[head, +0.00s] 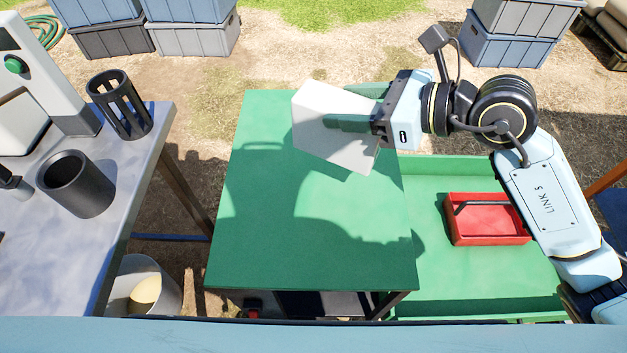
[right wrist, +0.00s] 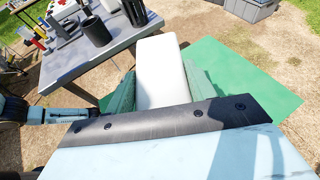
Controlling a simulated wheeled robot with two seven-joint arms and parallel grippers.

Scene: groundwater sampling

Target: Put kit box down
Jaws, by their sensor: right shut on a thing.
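The kit box is a white box (head: 318,105), held over the far part of the green table (head: 300,245). My right gripper (head: 350,122) comes in from the right and is shut on the box, with a green finger across its face. The box looks tilted in the head view, and its shadow falls on the green top; I cannot tell how large the gap below it is. In the right wrist view the white box (right wrist: 160,70) sits between the two green fingers (right wrist: 160,92). My left gripper does not show in the head view.
A grey table (head: 110,225) on the left holds a black slotted cylinder (head: 121,105) and a black cup (head: 76,184). A red tray (head: 488,220) lies on a lower green surface (head: 430,260) at the right. The green tabletop is clear in front of the box.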

